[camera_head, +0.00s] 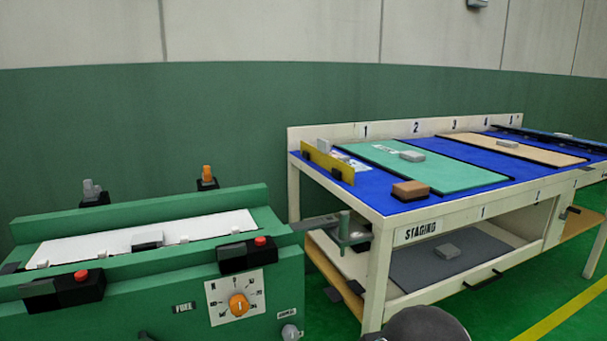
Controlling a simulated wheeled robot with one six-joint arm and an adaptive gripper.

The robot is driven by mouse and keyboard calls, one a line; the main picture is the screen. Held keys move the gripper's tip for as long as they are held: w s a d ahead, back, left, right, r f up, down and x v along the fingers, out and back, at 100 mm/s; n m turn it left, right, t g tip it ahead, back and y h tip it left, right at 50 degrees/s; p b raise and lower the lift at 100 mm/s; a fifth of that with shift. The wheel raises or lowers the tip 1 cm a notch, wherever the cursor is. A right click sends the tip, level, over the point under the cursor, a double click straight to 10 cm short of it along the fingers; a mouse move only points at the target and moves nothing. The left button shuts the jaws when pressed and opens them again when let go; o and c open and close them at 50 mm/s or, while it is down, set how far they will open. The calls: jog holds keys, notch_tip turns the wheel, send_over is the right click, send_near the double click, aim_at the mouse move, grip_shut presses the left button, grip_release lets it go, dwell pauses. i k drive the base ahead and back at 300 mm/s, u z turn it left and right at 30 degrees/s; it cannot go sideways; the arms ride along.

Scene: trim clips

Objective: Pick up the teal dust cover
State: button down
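A flat teal sheet (440,178), which looks like the teal dust cover, lies on the blue top of the staging table (378,212). A small grey block (412,156) rests on it near its far side. A white label with dark marks shows near its left end. A dark rounded part at the bottom edge of the view looks like a piece of my own arm. My gripper is not in view.
A brown block (410,191) sits at the table's front edge, and a yellow plate (328,161) stands at its left end. A tan sheet (540,151) lies farther right. A green machine (150,295) with knobs stands left, with a bracket (350,232) between.

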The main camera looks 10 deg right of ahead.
aim_at(446, 176)
jog(key=z, duration=0.5)
jog(key=k, duration=0.6)
jog(key=z, duration=0.7)
jog(key=i, duration=1.25)
jog(key=u, duration=0.75)
